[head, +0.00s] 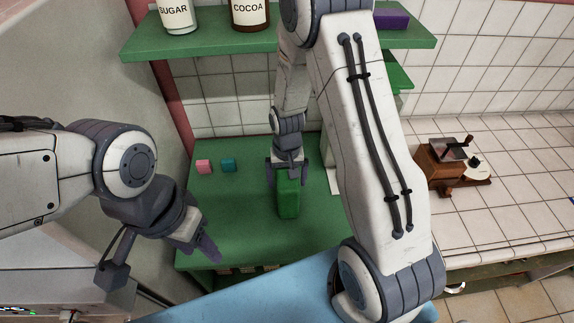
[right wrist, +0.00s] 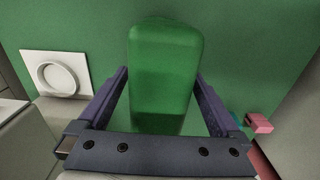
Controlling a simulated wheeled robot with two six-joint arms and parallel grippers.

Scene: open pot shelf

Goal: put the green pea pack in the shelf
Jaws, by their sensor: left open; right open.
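The green pea pack (head: 288,199) stands on the lower green shelf board (head: 240,225). My right gripper (head: 287,176) is over it, pointing down. In the right wrist view the pack (right wrist: 165,70) lies between the two spread fingers of the right gripper (right wrist: 165,92), with its near end close to the palm. The fingers are open, and I cannot tell whether either touches the pack. My left gripper (head: 204,250) is open and empty, at the front left of the board. Part of the shelf is hidden behind my right arm.
A pink cube (head: 204,166) and a teal cube (head: 228,165) sit left of the pack. The upper board (head: 215,45) holds a sugar jar (head: 176,14), a cocoa jar (head: 250,12) and a purple block (head: 392,19). A brown grinder (head: 445,165) stands on the tiled counter.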

